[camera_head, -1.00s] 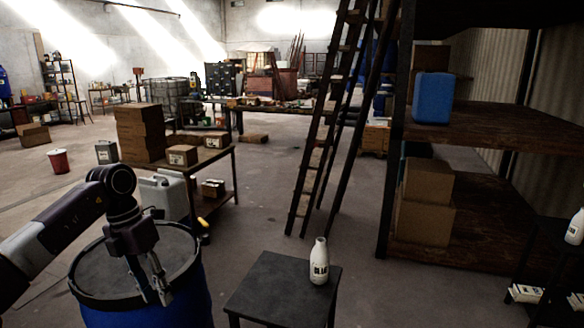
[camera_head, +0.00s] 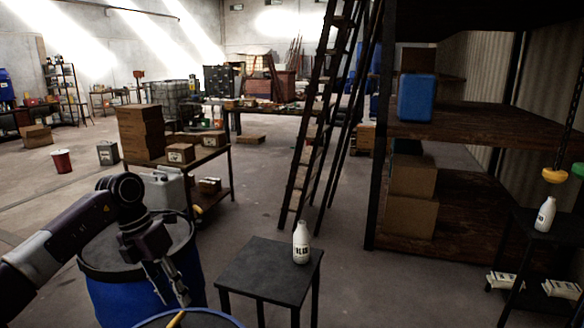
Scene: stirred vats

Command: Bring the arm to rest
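My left arm comes in from the left, and my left gripper (camera_head: 170,289) points down in front of the blue vat with a dark top (camera_head: 125,298). Its two fingers look apart with nothing between them. The rim of a second blue vat (camera_head: 215,322) shows at the bottom edge, just below the fingers. A yellow stick-like thing (camera_head: 176,319) lies at or over that rim; most of it is cut off. My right gripper is not in view.
A small black table (camera_head: 262,275) bears a white labelled bottle (camera_head: 301,243). At right, a dark stand holds another white bottle (camera_head: 545,215) and white packets (camera_head: 562,289). Shelving with a blue canister (camera_head: 416,98) and a ladder (camera_head: 312,125) stand behind. Open floor lies between.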

